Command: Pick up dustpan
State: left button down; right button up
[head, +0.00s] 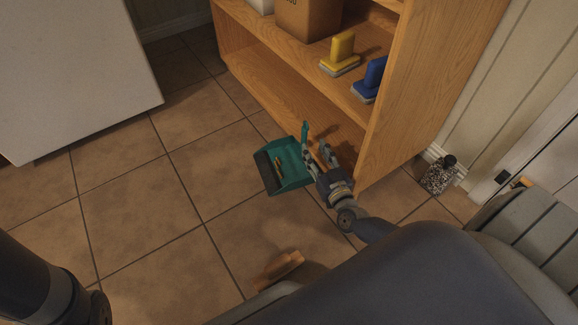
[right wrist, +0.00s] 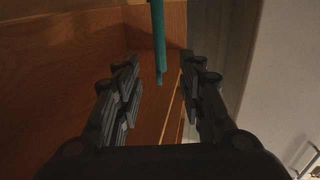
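The teal dustpan (head: 290,176) rests on the tiled floor in front of the wooden shelf, with a dark front edge and a small yellowish-brown piece in its pan. Its teal handle (head: 304,132) stands up at the shelf side. My right gripper (head: 316,150) is just right of the dustpan, low by the shelf, with its fingers apart. In the right wrist view, the teal handle (right wrist: 158,40) hangs in from the top, ahead of and between the open fingertips; no contact shows.
The wooden shelf (head: 372,130) rises close to my right gripper and holds a yellow brush (head: 342,50), a blue brush (head: 372,78) and a cardboard box (head: 308,15). A white appliance (head: 75,70) stands at upper left. A speckled container (head: 439,176) stands by the wall. Floor left of the dustpan is clear.

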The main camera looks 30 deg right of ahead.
aim_at(306, 136)
jog(key=shift+w+d+f, duration=0.1)
jog(key=shift+w+d, duration=0.05)
jog(key=shift+w, duration=0.75)
jog(key=w+b, duration=0.2)
jog(key=b, duration=0.1)
jog(key=w+b, duration=0.1)
jog(key=shift+w+d+f, duration=0.25)
jog(key=shift+w, duration=0.15)
jog(key=shift+w+d+r+b, duration=0.15)
jog(key=shift+w+b, duration=0.3)
jog(key=shift+w, duration=0.25)
jog(key=shift+r, duration=0.1)
grip_shut()
